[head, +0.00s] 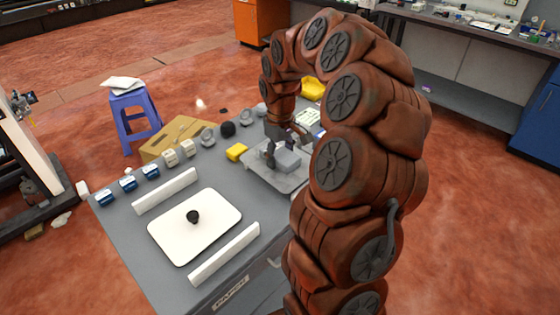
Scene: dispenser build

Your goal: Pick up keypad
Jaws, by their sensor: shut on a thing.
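My gripper (284,153) is over the grey tray (262,173) at the far right part of the table. Its fingers are shut on a light grey block (289,161), at or just above the tray. No keys can be made out on this block, so I cannot tell if it is the keypad. A small pale panel with greenish marks (308,117) lies behind the gripper, partly hidden by my arm. My arm also hides the tray's right side.
A white plate with a black knob (207,236) lies between two white bars (166,190) (225,253) on the grey table (120,225). A yellow block (237,152), small blue-and-white boxes (128,183) and a cardboard box (179,136) are nearby. A blue stool (133,116) stands beyond.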

